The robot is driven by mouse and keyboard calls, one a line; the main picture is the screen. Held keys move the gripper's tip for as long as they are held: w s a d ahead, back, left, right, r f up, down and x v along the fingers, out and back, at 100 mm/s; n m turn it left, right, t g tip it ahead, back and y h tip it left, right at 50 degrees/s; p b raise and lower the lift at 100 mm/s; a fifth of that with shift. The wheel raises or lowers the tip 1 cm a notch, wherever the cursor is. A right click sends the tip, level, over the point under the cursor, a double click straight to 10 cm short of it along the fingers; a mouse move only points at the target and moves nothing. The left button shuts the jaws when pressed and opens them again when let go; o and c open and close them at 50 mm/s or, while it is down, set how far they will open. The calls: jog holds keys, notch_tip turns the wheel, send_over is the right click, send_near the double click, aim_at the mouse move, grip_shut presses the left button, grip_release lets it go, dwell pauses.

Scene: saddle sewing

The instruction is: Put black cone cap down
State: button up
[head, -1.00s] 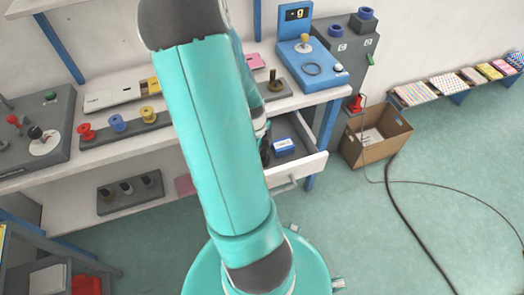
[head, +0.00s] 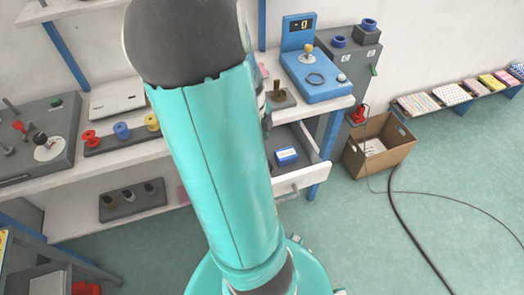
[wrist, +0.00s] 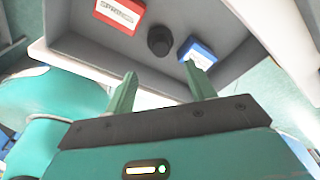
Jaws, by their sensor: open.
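The black cone cap (wrist: 159,41) rests on the floor of the open grey drawer (wrist: 88,45), between a red box marked SPRINGS (wrist: 119,14) and a blue-and-white box (wrist: 199,52). My gripper (wrist: 160,88) is open and empty. Its two green fingers are spread apart, and the cap shows beyond and between them without visible contact. In the head view the drawer (head: 312,168) stands open with the blue box (head: 287,156) inside, while my arm hides the cap and most of my gripper.
A small rack with dark pieces (head: 132,200) sits on the lower shelf. A cardboard box (head: 378,147) stands on the floor at right, near a black cable.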

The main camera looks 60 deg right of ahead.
jog(key=shift+w+r, duration=0.15)
jog(key=shift+r, duration=0.75)
jog(key=w+a+r+n+t, duration=0.2)
jog(key=w+a+r+n, duration=0.35)
jog(key=a+n, duration=0.25)
jog(key=w+a+r+n+t, duration=0.2)
jog(key=w+a+r+n, duration=0.2)
jog(key=w+a+n, duration=0.3)
jog(key=s+a+r+n+t, duration=0.1)
jog(key=a+r+n, duration=0.3)
jog(key=a+n, duration=0.6)
jog(key=s+a+r+n+t, duration=0.1)
jog(key=a+r+n+t, duration=0.1)
jog(key=a+r+n, duration=0.3)
jog(key=a+n, duration=0.4)
jog(key=n, duration=0.2)
jog(key=shift+s+a+r, duration=0.25)
jog(key=shift+s+a, duration=0.05)
jog(key=shift+a, duration=0.05)
